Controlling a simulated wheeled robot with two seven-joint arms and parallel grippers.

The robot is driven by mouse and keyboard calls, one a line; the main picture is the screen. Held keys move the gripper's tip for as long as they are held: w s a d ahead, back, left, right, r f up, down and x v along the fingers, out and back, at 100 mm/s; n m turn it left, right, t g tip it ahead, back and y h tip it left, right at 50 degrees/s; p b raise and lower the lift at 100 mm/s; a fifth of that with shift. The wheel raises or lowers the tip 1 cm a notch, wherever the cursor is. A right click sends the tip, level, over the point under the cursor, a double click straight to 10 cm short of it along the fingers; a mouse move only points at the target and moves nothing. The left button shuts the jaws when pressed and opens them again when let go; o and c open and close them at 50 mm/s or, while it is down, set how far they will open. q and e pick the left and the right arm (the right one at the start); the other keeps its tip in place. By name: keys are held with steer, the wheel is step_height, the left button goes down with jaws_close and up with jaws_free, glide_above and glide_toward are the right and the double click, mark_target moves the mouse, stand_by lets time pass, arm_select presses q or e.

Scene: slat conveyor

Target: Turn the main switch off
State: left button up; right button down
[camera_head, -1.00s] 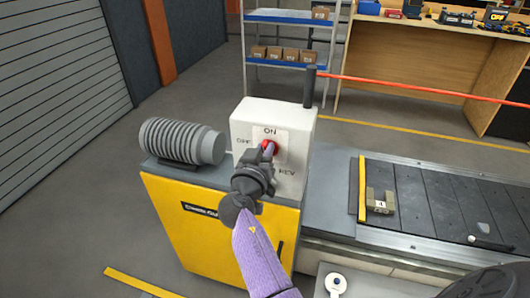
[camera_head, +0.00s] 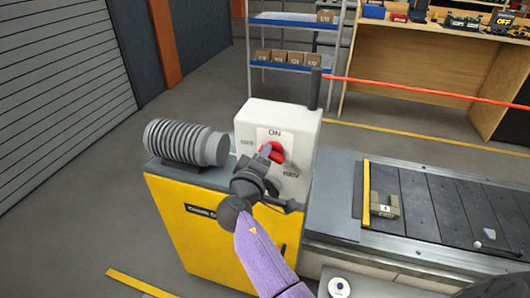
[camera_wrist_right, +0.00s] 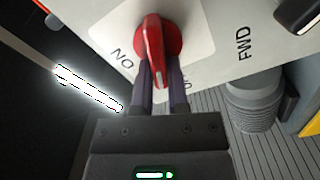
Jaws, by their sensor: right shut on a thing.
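The main switch is a red rotary knob (camera_head: 277,152) on the front of a white control box (camera_head: 250,118). An ON label is above it in the head view. The fingers partly cover lettering below the knob. My left gripper is not in view.
The box stands on a yellow cabinet (camera_head: 210,238) beside a ribbed grey motor (camera_head: 183,142). The slat conveyor (camera_head: 420,205) runs right and carries a small tan block (camera_head: 384,205). A dark post (camera_head: 315,90) with a red line stands behind the box. FWD and REV labels flank the knob.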

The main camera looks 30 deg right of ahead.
steer(key=shift+n, duration=0.8)
steer(key=shift+f+n+p, duration=0.15)
steer(key=shift+n+p, duration=0.15)
steer(key=shift+n, duration=0.6)
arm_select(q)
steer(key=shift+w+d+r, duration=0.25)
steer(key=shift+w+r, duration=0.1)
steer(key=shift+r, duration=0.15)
arm_select(e)
steer(key=shift+f+n, duration=0.1)
steer(key=shift+n, duration=0.4)
steer(key=c, duration=0.6)
jaws_free()
steer(key=shift+w+f, duration=0.1)
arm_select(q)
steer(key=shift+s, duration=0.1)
